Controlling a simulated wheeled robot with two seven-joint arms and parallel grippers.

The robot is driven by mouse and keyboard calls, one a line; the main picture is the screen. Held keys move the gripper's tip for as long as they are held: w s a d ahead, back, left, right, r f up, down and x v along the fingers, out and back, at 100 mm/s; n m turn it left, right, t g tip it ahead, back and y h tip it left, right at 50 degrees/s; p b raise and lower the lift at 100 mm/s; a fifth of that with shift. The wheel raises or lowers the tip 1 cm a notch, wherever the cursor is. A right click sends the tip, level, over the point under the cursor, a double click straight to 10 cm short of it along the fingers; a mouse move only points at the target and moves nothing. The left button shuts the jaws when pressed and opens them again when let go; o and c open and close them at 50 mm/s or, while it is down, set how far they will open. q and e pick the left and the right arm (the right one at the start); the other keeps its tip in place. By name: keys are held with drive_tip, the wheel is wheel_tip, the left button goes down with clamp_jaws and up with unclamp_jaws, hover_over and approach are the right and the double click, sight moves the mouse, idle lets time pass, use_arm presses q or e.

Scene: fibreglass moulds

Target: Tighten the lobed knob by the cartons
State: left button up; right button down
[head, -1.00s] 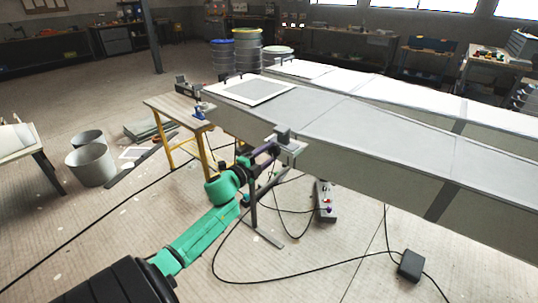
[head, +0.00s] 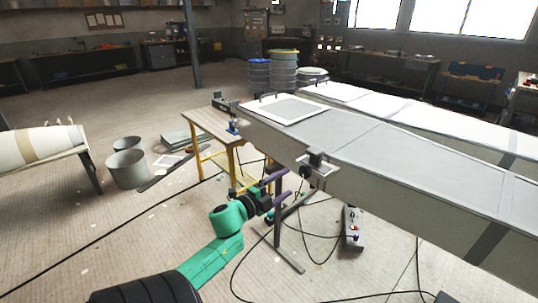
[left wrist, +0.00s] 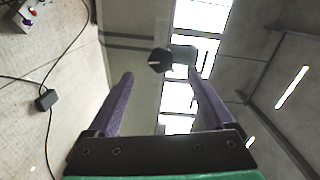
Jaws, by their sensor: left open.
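A dark lobed knob (head: 305,172) hangs under a grey clamp (head: 317,159) at the near edge of the long grey mould (head: 375,150). In the left wrist view the dark knob (left wrist: 159,60) appears just beyond and between the fingertips. My left gripper (head: 293,184) is open and empty, with its purple fingers pointing at the knob from the lower left. In the left wrist view the left gripper (left wrist: 159,76) has its fingers spread, with a gap to the knob. I cannot make out cartons for certain. My right gripper is not in view.
A yellow-legged wooden table (head: 205,122) stands left of the mould's end. Buckets (head: 127,168) stand on the floor further left. Cables (head: 335,297) and a grey control box (head: 352,229) lie below the mould. A dark metal stand (head: 279,222) is close to my gripper.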

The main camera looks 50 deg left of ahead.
use_arm(q)
drive_tip(key=s, duration=0.7)
drive_tip(key=shift+s, duration=0.15)
drive_tip(key=s+f+n+g+y, duration=0.1)
drive_tip(key=s+f+n+g, duration=0.2)
drive_tip(key=f, duration=0.8)
drive_tip(key=s+d+f+n+g, duration=0.1)
drive_tip(key=s+f+n+g, duration=0.25)
drive_tip(key=f, duration=0.85)
drive_tip(key=s+f+n+g+y, duration=0.1)
drive_tip(key=s+f+n+g, duration=0.15)
drive_tip(key=f, duration=0.85)
drive_tip(key=s+d+f+n+g+h+p, duration=0.1)
drive_tip(key=s+d+f+n+g, duration=0.3)
drive_tip(key=s+d+f, duration=1.3)
drive_tip(key=s+f+g+h, duration=0.1)
drive_tip(key=s+g, duration=0.3)
drive_tip(key=shift+d+f, duration=0.2)
drive_tip(key=shift+f, duration=0.15)
